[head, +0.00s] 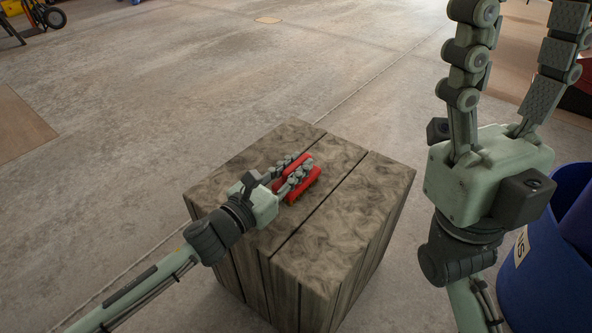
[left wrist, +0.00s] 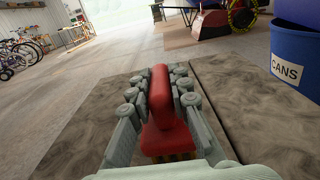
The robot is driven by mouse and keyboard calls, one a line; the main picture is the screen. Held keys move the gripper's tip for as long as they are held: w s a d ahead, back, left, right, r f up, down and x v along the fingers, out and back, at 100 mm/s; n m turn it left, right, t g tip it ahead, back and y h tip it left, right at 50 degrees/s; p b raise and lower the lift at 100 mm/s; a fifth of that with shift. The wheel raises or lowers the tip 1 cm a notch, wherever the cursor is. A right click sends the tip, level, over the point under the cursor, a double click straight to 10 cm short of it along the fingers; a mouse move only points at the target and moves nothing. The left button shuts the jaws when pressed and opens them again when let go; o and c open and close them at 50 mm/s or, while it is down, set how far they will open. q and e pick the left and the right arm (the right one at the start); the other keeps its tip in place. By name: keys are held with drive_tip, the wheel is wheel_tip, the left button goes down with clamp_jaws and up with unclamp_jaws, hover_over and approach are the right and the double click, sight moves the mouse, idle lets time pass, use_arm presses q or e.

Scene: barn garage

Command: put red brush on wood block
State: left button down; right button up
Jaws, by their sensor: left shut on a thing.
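The red brush (head: 312,178) is at the top of the wood block (head: 355,196), near the middle of its upper face. My left gripper (head: 298,169) is shut on the brush, with a finger on each side. In the left wrist view the brush (left wrist: 161,105) sits between the two fingers (left wrist: 160,90), with bristles at its near lower end. I cannot tell whether the bristles touch the block. My right gripper (head: 518,75) is raised at the right of the head view, its fingers spread apart and empty, away from the block.
A blue bin (head: 545,278) stands right of the block; its CANS label (left wrist: 287,70) shows in the left wrist view. Bicycles (left wrist: 25,50) stand far left. The concrete floor (head: 200,75) around and behind the block is mostly clear.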

use_arm(q)
drive_tip(key=c, duration=1.4)
unclamp_jaws()
